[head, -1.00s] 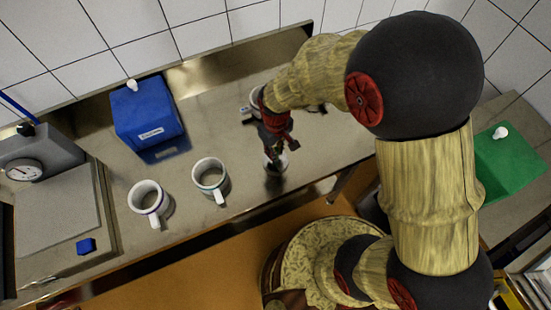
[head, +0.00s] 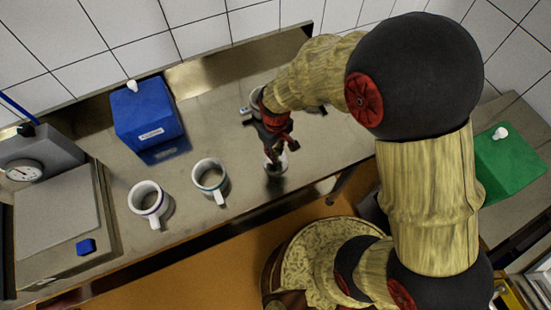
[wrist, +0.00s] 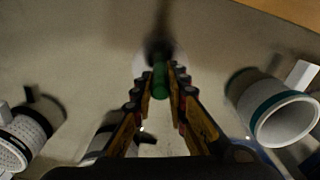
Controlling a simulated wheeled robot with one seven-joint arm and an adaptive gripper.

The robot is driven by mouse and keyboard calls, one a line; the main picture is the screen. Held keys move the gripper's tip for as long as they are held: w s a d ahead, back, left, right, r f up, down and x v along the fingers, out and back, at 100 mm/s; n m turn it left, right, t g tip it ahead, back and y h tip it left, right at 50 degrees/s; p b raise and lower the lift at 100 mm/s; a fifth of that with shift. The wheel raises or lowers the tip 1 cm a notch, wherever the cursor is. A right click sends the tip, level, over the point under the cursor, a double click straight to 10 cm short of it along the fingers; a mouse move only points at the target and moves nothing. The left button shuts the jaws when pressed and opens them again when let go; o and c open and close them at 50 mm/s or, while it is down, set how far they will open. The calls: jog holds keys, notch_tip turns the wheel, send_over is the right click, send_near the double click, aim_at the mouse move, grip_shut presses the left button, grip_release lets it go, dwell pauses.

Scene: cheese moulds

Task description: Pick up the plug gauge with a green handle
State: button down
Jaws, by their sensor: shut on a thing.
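The green handle (wrist: 160,80) of the plug gauge shows between my gripper's fingertips (wrist: 159,85) in the wrist view. My gripper is shut on it, with a finger on each side. Beyond the handle is a dark, blurred part and a pale round shape, so I cannot make out the gauge's far end. In the head view my gripper (head: 273,152) points down over the steel counter (head: 240,125), above a small pale cup-like thing (head: 276,163). The handle is hidden there by the fingers.
Two white mugs with coloured bands, one purple (head: 146,198) and one teal (head: 207,175), stand left of my gripper. Another mug (head: 256,98) stands behind it. A blue box (head: 146,115) is at the back, a dial scale (head: 45,160) at far left.

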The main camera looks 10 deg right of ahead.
jog(key=shift+r, duration=0.1)
jog(key=shift+r, duration=0.45)
notch_tip(320, 180, up, 2)
jog(key=shift+r+p, duration=0.2)
jog(key=shift+p, duration=0.2)
jog(key=s+a+r+p, duration=0.2)
jog(key=s+r, duration=0.7)
jog(key=s, duration=0.4)
jog(key=shift+s+a+r+p, duration=0.3)
jog(key=shift+s+a, duration=0.05)
jog(key=shift+s, duration=0.05)
